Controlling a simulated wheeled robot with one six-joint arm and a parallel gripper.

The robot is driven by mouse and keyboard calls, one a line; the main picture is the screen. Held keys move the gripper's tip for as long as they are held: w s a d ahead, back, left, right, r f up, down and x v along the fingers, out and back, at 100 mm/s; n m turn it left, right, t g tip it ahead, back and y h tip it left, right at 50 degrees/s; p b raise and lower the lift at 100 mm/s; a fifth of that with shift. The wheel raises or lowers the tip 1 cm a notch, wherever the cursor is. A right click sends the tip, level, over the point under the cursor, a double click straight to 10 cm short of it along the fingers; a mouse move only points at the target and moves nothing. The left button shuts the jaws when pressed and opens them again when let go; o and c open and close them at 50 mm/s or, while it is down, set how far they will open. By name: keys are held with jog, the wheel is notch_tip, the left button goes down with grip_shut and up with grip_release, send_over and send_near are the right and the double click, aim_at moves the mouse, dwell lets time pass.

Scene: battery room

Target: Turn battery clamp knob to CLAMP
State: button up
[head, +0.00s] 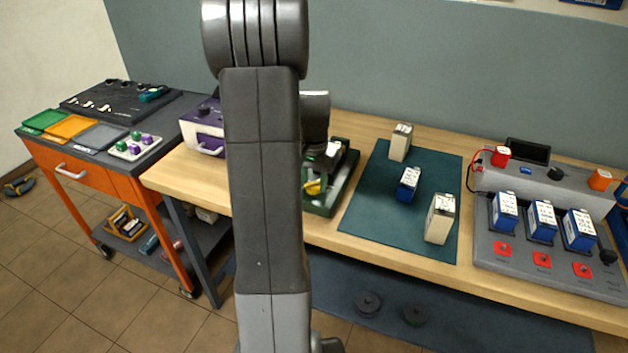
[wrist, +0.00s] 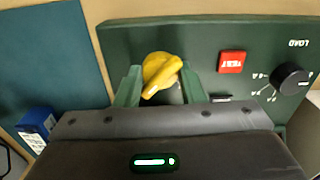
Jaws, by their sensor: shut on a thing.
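The yellow clamp knob (wrist: 161,72) sits on a dark green device in the wrist view, its grip bar slanting from lower left to upper right. My gripper (wrist: 160,84) is over the device, with one green finger on each side of the knob, and is shut on it. The device's green panel (wrist: 205,42) also carries a red TEST button (wrist: 231,62) and a black LOAD dial (wrist: 291,79). In the head view, the yellow knob (head: 313,187) shows beside my arm, which hides part of the device (head: 322,207). No CLAMP marking is readable.
A teal mat (head: 375,215) right of the device holds several batteries, including a blue one (head: 408,184). A grey charger station (head: 500,245) with blue batteries stands at the far right. An orange cart (head: 75,173) is at left, and a purple-and-white unit (head: 203,130) sits behind my arm.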

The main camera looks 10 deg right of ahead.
aim_at(314, 182)
jog(key=shift+m, duration=0.3)
dwell(0.4)
jog(key=o, duration=1)
jog(key=shift+r, duration=0.1)
notch_tip(314, 182, up, 14)
jog(key=shift+f, duration=0.25)
